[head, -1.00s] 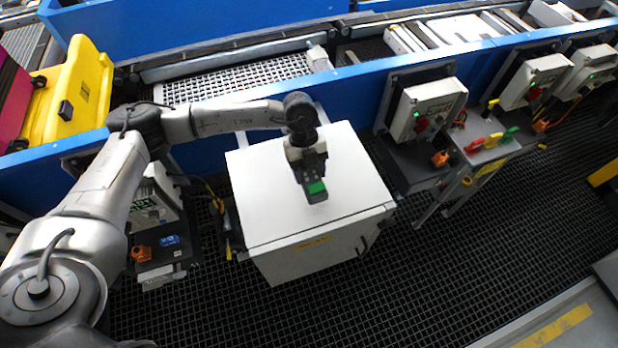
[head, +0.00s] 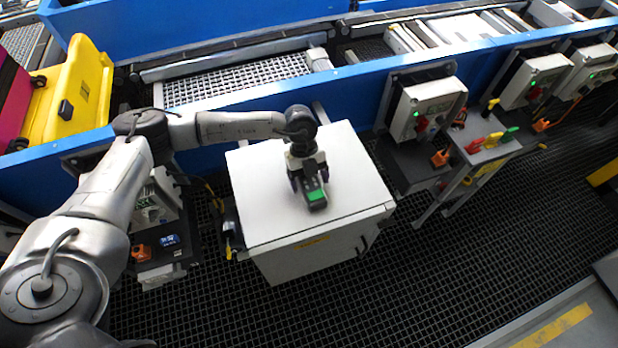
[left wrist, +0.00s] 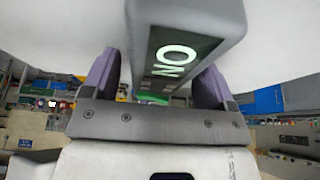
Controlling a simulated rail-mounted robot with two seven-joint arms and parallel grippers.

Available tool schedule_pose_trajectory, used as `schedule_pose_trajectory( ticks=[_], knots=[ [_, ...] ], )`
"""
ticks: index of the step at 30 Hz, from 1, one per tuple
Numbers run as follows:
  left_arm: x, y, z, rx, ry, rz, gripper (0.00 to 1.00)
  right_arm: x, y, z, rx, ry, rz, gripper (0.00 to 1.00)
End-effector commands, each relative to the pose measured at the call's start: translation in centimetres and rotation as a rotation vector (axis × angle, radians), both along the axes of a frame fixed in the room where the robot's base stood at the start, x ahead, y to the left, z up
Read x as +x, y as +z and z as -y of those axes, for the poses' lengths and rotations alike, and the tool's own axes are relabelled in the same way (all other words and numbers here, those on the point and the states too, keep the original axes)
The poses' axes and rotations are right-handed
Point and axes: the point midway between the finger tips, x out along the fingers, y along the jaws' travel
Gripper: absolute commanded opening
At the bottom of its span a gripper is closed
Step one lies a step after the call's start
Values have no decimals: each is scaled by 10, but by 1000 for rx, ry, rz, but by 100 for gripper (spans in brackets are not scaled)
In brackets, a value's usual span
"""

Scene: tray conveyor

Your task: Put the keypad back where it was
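The keypad (head: 316,200) is a dark, slim block with a lit green display. It is at the white cabinet's top (head: 265,205), right of its middle; I cannot tell whether it rests on the surface. My left gripper (head: 308,180) is over the keypad's far end, its dark fingers spread on either side. In the left wrist view the keypad (left wrist: 220,15) shows large light letters and runs between the purple-grey fingers (left wrist: 160,82), with a narrow gap at the left finger. The gripper looks open around it. My right gripper is not in view.
A control station with an orange part (head: 140,253) and a small blue item (head: 170,240) stands left of the cabinet. Control boxes (head: 428,108) line the blue conveyor at right. A small stand (head: 485,145) holds coloured items. Dark grating floor (head: 430,270) is free in front.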

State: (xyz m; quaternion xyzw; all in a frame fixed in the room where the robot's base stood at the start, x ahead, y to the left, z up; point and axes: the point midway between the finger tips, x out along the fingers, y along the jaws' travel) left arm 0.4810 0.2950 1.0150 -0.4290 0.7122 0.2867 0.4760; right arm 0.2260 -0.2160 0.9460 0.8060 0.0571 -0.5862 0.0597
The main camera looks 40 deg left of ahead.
Motion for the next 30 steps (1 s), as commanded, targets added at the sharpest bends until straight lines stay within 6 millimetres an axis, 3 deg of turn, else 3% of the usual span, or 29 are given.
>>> schedule_pose_trajectory(
  ticks=[11,24,30],
  knots=[
    [1,9,-2,0,0,1,80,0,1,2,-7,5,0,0],
    [16,80,-28,0,0,4,80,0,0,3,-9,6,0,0],
    [20,103,-36,1,-1,2,80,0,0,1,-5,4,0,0]
  ],
)
